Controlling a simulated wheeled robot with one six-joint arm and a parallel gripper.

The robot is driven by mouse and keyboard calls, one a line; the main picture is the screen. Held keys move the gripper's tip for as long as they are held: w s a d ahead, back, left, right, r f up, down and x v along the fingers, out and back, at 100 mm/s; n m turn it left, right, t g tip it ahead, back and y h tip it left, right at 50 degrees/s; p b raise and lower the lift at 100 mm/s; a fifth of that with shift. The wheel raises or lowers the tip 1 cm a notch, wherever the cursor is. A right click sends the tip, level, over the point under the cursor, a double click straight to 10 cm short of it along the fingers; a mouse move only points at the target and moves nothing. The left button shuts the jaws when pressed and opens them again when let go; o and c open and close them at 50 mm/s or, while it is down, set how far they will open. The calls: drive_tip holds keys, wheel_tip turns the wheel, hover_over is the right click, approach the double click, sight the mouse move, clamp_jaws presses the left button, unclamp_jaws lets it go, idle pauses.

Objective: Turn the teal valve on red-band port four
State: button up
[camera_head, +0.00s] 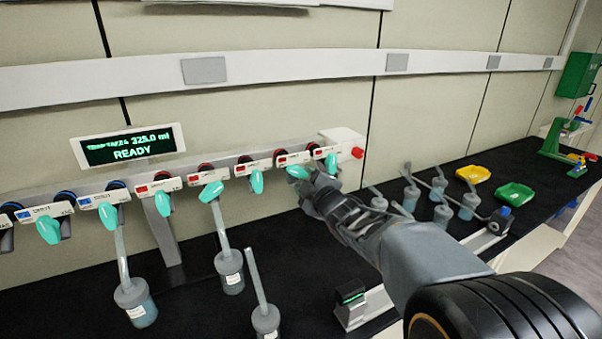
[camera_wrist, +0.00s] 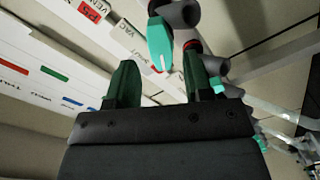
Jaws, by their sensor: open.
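A row of teal valves runs along the white manifold in the head view. Counting red-labelled ports from the left, the fourth one's teal valve (camera_head: 297,171) is right at my gripper (camera_head: 312,187). In the wrist view a teal valve (camera_wrist: 160,45) lies just beyond and between the fingertips of my gripper (camera_wrist: 159,72). The fingers are open, with space on both sides of the valve, and do not appear closed on it. A red port tag (camera_wrist: 95,10) beside it is tilted and hard to read. My gripper partly hides the area below the valve in the head view.
Neighbouring teal valves (camera_head: 257,182) and (camera_head: 331,163) sit close on both sides. A display (camera_head: 128,147) reads READY. Yellow (camera_head: 473,174) and green (camera_head: 515,195) trays lie on the black bench at right.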

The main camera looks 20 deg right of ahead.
sight(299, 173)
drive_tip(key=shift+w+a+p, duration=0.15)
drive_tip(key=shift+w+a, duration=0.05)
drive_tip(key=shift+w, duration=0.7)
drive_tip(key=shift+w+a+p, duration=0.15)
drive_tip(key=shift+w, duration=0.75)
drive_tip(key=shift+c, duration=0.4)
clamp_jaws()
